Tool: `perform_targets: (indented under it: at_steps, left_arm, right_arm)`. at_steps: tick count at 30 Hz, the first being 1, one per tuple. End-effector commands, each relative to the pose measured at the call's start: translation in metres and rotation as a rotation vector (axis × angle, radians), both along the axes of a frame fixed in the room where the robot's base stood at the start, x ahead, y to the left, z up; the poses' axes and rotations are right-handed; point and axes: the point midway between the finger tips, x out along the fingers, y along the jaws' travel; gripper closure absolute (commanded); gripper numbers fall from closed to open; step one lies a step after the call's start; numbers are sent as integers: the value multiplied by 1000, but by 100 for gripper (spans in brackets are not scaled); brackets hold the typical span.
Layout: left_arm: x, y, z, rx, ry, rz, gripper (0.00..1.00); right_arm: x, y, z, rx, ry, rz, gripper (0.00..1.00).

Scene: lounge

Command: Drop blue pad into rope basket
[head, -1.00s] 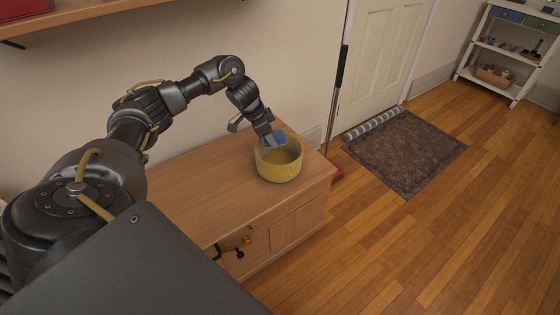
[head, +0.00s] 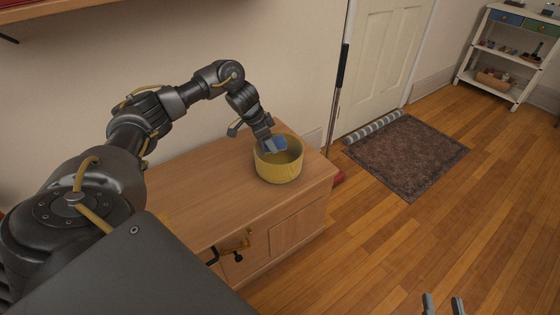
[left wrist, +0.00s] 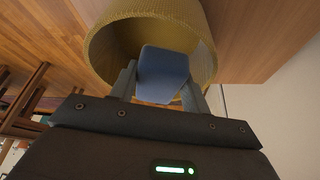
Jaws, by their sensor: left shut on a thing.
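The yellow rope basket (head: 280,173) stands upright on the wooden cabinet top, near its right end. My left gripper (head: 270,144) is shut on the blue pad (head: 279,144) at the basket's mouth. In the left wrist view the blue pad (left wrist: 163,74) sits between the two fingers of the left gripper (left wrist: 164,88), in front of the open mouth of the rope basket (left wrist: 108,50). How far the pad reaches below the rim is hard to tell. My right gripper (head: 443,305) shows at the bottom edge, its two fingers apart and nothing between them.
The wooden cabinet (head: 200,190) has clear top space left of the basket. A broom (head: 338,95) leans by the wall behind its right end. A partly rolled rug (head: 405,155) lies by the door. A white shelf (head: 500,60) stands at far right. The floor between is free.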

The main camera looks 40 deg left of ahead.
Motion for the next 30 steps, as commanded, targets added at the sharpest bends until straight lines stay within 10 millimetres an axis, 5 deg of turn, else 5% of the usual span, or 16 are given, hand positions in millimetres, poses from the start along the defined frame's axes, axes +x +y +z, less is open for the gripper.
perform_targets:
  at_steps: [14, 15, 20, 30]
  left_arm:
    - [0, 0, -1, 0, 0, 0, 72]
    - [0, 0, -1, 0, 0, 0, 48]
    - [0, 0, -1, 0, 0, 0, 28]
    - [-1, 1, 3, 0, 0, 0, 28]
  right_arm:
    - [-2, 4, 8, 21, -43, 14, 64]
    - [-2, 4, 8, 21, -43, 14, 64]
    - [-2, 4, 7, 21, -43, 14, 64]
    - [-1, 3, 7, 15, -30, 10, 64]
